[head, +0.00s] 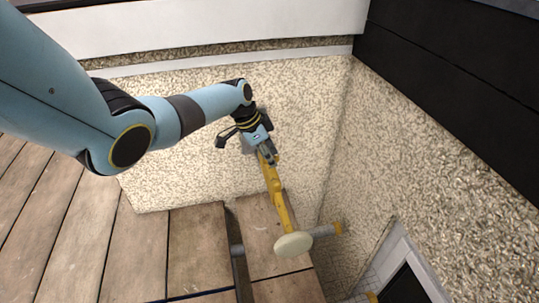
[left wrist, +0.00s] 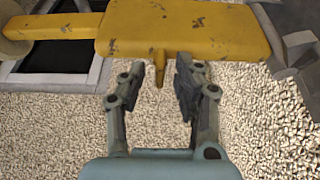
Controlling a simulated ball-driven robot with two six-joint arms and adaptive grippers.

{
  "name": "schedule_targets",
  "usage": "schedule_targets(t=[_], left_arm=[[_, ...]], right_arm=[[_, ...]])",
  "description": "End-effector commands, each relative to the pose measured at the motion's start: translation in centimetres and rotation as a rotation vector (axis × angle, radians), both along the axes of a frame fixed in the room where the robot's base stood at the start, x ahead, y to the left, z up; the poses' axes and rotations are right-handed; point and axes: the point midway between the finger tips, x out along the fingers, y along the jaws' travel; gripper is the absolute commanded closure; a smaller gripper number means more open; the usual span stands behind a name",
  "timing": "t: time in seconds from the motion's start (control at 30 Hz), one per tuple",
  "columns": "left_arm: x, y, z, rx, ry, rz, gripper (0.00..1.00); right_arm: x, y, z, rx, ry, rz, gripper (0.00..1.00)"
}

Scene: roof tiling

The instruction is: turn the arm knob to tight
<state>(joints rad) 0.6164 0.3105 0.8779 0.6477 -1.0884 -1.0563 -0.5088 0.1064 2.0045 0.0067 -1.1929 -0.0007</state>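A worn yellow arm (head: 279,197) runs down from my left gripper (head: 267,153) to a round cream disc (head: 293,244) in the head view. In the left wrist view the wide yellow part (left wrist: 185,32) of this arm crosses the top. A small yellow peg-like knob (left wrist: 159,68) sticks out from its lower edge. My left gripper (left wrist: 157,88) is open, with one finger on each side of the knob's tip. Gaps show between the knob and both fingers. Any tight or loose marking cannot be made out. My right gripper is in neither view.
A grey bar with a yellow end (head: 338,228) sits beside the disc. Pebbled walls (head: 420,170) stand behind and to the right. Wooden boards (head: 140,245) lie at left, with a dark gap near the arm. A grey-framed dark opening (head: 405,285) is at lower right.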

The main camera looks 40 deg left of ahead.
Motion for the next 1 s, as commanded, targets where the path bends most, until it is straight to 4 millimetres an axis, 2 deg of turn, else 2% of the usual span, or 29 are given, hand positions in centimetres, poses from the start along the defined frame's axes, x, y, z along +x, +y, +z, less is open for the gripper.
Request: schedule_targets(t=[0.17, 0.33, 0.7, 0.83, 1.0], left_arm=[[0.0, 0.0, 0.1, 0.0, -0.001, 0.0, 0.68], [-0.4, 0.5, 1.5, 0.001, -0.002, 0.0, 0.68], [-2.7, 2.4, 8.5, 0.004, -0.001, -0.002, 0.68], [-3.1, 2.9, 10.2, 0.002, -0.001, 0.0, 0.68], [-3.4, 3.0, 11.0, 0.0, 0.0, 0.0, 0.68]], right_arm=[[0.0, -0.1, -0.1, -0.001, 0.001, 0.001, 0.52], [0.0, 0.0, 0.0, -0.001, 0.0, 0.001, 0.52], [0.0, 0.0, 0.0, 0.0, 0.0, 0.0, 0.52], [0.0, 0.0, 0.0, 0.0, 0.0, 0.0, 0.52], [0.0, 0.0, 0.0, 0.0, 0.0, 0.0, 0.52]])
